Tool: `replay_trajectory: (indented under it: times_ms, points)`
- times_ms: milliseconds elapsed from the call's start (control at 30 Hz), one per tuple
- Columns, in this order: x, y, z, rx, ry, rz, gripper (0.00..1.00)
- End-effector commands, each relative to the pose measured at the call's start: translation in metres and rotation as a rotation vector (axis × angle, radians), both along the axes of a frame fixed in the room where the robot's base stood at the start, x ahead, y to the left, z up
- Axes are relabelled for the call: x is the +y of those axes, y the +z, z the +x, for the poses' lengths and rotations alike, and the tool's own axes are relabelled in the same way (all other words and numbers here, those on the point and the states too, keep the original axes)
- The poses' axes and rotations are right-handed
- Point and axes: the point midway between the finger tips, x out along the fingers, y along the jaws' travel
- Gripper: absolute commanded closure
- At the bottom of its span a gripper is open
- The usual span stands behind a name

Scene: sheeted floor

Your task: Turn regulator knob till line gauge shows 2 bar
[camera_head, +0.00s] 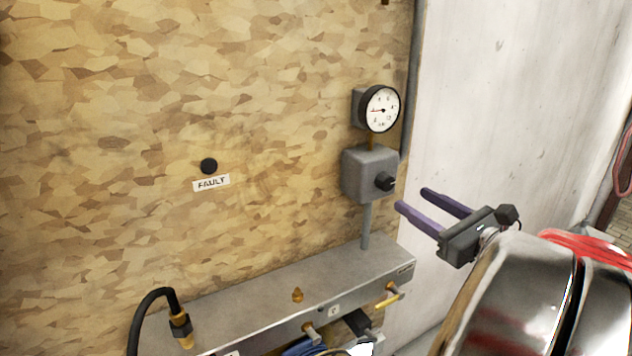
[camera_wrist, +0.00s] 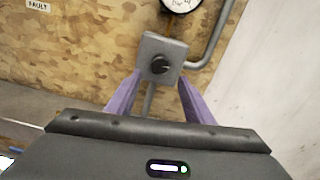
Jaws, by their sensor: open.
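The regulator is a grey box with a black knob (camera_head: 385,182) on its front, fixed to the wood-chip wall. The line gauge (camera_head: 381,109) is a round white dial with a black rim above it. Its needle points left; the numerals are too small to read surely. My gripper (camera_head: 412,199) is open and empty, with purple fingers, to the right of and apart from the knob. In the wrist view the knob (camera_wrist: 159,65) shows between and beyond the fingertips (camera_wrist: 158,77), and the gauge (camera_wrist: 183,3) is cut off by the top edge.
A grey metal ledge (camera_head: 270,290) with brass fittings and a yellow-handled valve (camera_head: 388,297) runs below the regulator. A black hose (camera_head: 150,300) rises at its left. A grey pipe (camera_head: 413,80) runs beside the gauge. A FAULT label (camera_head: 211,183) is left on the wall.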

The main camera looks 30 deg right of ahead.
Motion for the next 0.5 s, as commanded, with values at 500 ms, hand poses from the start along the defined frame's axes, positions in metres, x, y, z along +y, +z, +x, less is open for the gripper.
replay_trajectory:
  times_ms: [500]
  points:
    - [0.003, 0.000, 0.062, 0.000, 0.005, 0.000, 0.52]
